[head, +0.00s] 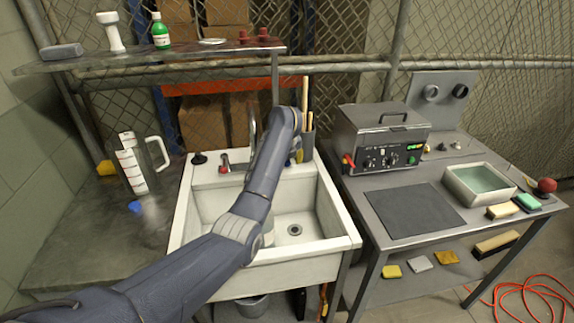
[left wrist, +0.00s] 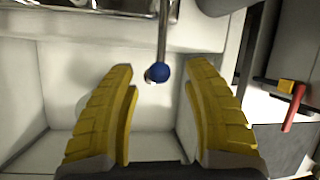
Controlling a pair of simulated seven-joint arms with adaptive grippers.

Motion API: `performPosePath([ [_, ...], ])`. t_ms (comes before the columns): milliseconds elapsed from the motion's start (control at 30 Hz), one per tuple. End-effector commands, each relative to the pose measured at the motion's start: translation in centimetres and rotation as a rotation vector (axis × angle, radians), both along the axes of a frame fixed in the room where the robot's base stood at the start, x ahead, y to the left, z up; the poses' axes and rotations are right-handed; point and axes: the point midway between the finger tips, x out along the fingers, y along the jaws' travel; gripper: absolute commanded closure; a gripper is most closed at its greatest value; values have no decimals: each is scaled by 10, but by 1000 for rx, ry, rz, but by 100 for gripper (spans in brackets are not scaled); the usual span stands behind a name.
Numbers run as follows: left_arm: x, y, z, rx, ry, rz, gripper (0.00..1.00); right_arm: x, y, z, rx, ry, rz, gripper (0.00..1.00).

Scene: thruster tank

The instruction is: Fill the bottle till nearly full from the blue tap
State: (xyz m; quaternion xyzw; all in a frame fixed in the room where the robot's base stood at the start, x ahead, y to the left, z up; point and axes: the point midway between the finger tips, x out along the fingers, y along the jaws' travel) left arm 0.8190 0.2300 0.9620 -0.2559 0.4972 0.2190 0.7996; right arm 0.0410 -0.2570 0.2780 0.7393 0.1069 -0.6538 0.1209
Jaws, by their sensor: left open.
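The blue tap knob (left wrist: 160,73) sits at the end of a metal rod in the left wrist view. My left gripper (left wrist: 160,85) is open, its yellow fingers on either side of the knob's line, with nothing held. In the head view my left gripper (head: 296,157) is at the sink's back edge, largely hidden by my arm. A pale, rounded thing (head: 268,234) shows in the sink beside my forearm. It may be the bottle; my arm hides most of it, and its water level cannot be seen. My right gripper is not in view.
A metal heater box (head: 383,138) and water tray (head: 478,185) stand on the right table.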

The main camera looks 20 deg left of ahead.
Motion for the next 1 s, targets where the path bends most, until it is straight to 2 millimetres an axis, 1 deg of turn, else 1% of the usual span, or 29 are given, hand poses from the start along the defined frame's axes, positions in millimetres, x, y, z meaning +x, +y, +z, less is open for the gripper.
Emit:
performPosePath([
  [100, 4, 1, -9, 1, 1, 0, 50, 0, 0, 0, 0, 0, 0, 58],
  [300, 8, 2, -17, 0, -1, 1, 50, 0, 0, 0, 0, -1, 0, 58],
  [633, 9, 2, -19, 0, -1, 1, 50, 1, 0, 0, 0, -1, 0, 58],
  [667, 9, 3, -19, 0, -1, 1, 48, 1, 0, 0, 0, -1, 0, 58],
  [1000, 9, 2, -18, 0, -1, 1, 87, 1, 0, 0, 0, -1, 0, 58],
])
